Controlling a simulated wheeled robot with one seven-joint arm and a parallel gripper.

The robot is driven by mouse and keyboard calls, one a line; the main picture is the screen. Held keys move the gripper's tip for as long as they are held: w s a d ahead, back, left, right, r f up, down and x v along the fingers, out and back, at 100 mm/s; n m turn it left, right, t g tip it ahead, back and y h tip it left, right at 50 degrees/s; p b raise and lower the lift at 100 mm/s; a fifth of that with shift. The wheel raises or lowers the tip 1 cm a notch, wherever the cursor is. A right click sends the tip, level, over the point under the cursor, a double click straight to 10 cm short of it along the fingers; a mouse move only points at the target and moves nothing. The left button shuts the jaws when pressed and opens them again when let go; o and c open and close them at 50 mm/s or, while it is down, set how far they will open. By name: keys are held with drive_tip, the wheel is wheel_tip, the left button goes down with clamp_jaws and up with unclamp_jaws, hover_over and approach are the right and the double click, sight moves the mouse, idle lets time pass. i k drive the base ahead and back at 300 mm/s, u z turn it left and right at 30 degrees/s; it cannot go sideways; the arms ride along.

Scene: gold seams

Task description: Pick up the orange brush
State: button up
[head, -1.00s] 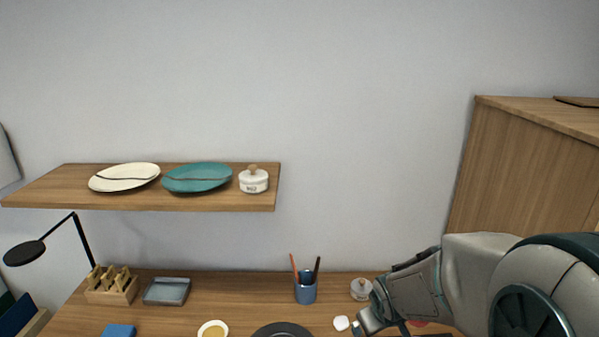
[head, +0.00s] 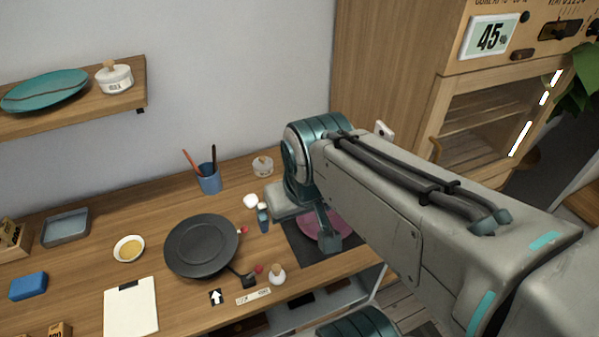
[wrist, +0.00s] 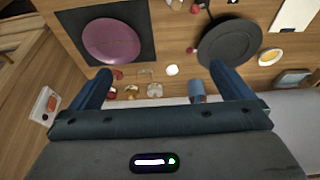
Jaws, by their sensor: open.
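The orange brush (head: 190,162) stands as a thin orange stick leaning left in a blue cup (head: 209,179) at the back of the desk. A dark stick (head: 214,155) stands in the same cup. My gripper (head: 296,228) is to the right of the cup and nearer the front, above the desk, pointing down. In the wrist view my gripper (wrist: 159,70) has its fingers wide apart with nothing held between them. The cup (wrist: 196,88) shows there beside the right finger. I cannot make out the brush in that view.
A dark plate (head: 200,246) lies left of my gripper, and a pink plate (wrist: 111,41) lies on a dark mat below it. A lidded glass jar (head: 263,166) stands right of the cup. A shelf (head: 125,97) hangs on the wall. A tall wooden cabinet (head: 390,90) stands at right.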

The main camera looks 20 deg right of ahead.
sight(197, 171)
drive_tip(key=k, duration=1.3)
drive_tip(key=u, duration=0.75)
drive_tip(key=i, duration=1.35)
drive_tip(key=z, duration=0.75)
